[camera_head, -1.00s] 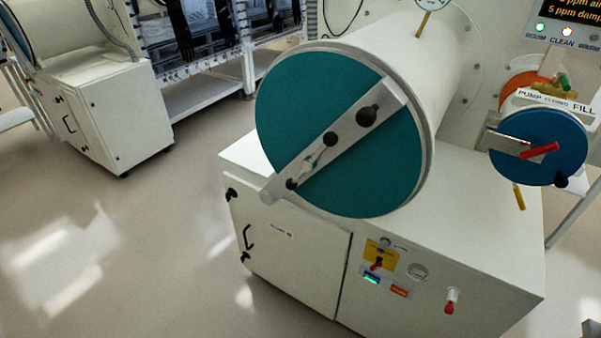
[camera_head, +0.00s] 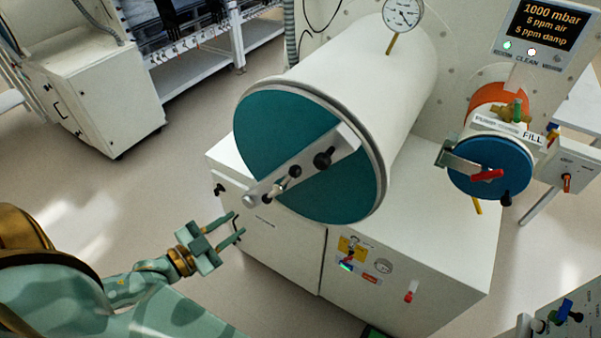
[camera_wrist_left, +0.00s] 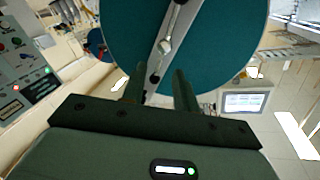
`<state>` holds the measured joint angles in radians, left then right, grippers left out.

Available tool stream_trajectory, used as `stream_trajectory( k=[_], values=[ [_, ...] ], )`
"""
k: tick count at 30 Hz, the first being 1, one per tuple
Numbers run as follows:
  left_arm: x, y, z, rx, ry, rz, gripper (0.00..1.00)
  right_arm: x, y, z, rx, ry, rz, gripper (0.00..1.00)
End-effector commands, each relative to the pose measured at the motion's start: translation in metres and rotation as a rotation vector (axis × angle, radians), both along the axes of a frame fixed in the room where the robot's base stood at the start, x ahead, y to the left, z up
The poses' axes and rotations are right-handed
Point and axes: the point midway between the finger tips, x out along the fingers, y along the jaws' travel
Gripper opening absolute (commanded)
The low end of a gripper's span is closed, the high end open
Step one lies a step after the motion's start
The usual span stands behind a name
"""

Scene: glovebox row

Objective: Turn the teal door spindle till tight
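The large round teal door (camera_head: 255,125) closes the end of a white cylinder. A pale grey bar (camera_head: 305,168) crosses it diagonally. Near the bar's middle is a metal spindle handle (camera_head: 284,186) with small dark knobs at its ends; a larger black knob (camera_head: 323,160) sits further up. My left gripper (camera_head: 238,224) is open and empty, below and left of the bar's lower end, apart from the door. In the left wrist view its two fingers (camera_wrist_left: 158,80) stand apart in front of the teal door (camera_wrist_left: 115,40), with the handle (camera_wrist_left: 165,47) beyond them. My right gripper is not in view.
A white cabinet (camera_head: 440,265) carries the cylinder. A dial gauge (camera_head: 402,14) stands above it. A smaller blue door (camera_head: 480,165) with a red handle (camera_head: 487,175) is at the right. A display (camera_head: 542,27) reads 1000 mbar. Open floor (camera_head: 150,200) lies left.

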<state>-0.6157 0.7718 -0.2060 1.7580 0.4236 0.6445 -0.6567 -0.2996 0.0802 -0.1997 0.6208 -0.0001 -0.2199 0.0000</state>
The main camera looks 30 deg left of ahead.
Motion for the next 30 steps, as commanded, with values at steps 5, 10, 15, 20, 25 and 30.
stream_trajectory(
  k=[5,10,15,20,25,30],
  values=[
    [0.009,0.001,0.009,0.030,-0.064,0.017,0.30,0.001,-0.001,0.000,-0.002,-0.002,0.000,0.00],
    [0.039,-0.008,0.010,0.032,-0.066,0.017,0.30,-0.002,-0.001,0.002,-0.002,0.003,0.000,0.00],
    [0.081,-0.022,0.010,0.031,-0.065,0.016,0.30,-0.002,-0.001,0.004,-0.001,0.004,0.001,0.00],
    [0.118,-0.033,0.008,0.032,-0.061,0.016,0.30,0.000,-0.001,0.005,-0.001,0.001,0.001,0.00],
    [0.144,-0.041,0.007,0.034,-0.059,0.016,0.30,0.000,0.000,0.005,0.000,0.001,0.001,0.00],
    [0.155,-0.045,0.007,0.032,-0.057,0.017,0.30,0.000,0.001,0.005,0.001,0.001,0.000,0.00]
  ],
)
